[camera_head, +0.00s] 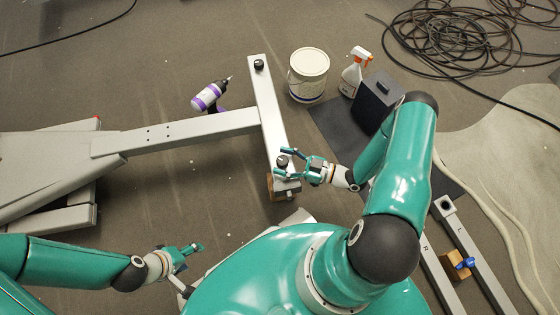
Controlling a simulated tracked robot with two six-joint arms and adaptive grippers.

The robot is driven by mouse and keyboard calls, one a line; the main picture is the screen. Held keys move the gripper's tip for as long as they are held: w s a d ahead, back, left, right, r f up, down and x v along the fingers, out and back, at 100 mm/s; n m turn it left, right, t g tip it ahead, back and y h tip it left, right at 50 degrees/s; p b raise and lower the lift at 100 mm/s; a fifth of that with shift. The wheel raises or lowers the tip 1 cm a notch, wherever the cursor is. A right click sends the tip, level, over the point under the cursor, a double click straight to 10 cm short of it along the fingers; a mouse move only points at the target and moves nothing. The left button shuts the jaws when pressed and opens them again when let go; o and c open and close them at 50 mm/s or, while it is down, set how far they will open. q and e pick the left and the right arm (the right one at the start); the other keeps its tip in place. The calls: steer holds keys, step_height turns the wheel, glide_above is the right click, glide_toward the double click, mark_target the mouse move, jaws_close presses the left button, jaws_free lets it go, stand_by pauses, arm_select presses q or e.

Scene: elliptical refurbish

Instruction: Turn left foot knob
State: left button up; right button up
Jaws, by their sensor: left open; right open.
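The grey crossbar (270,110) at the end of the elliptical frame (190,132) has a dark round knob (259,65) near its far end. A second dark knob (282,160) is near its close end. My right gripper (285,163) is open at the close-end knob, with one finger on each side of it in the picture. I cannot tell whether they touch it. My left gripper (193,255) is open and empty over the floor at the lower left, away from both knobs. Which knob is the left foot knob is not marked.
A wooden block (276,187) is under the crossbar's close end. A purple-and-white power tool (208,96), a white bucket (309,74), a spray bottle (355,72) and a dark box (377,100) stand nearby. Coiled cable (460,40) lies at the upper right.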

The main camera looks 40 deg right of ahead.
steer(key=shift+w+a, duration=0.2)
steer(key=shift+w, duration=0.05)
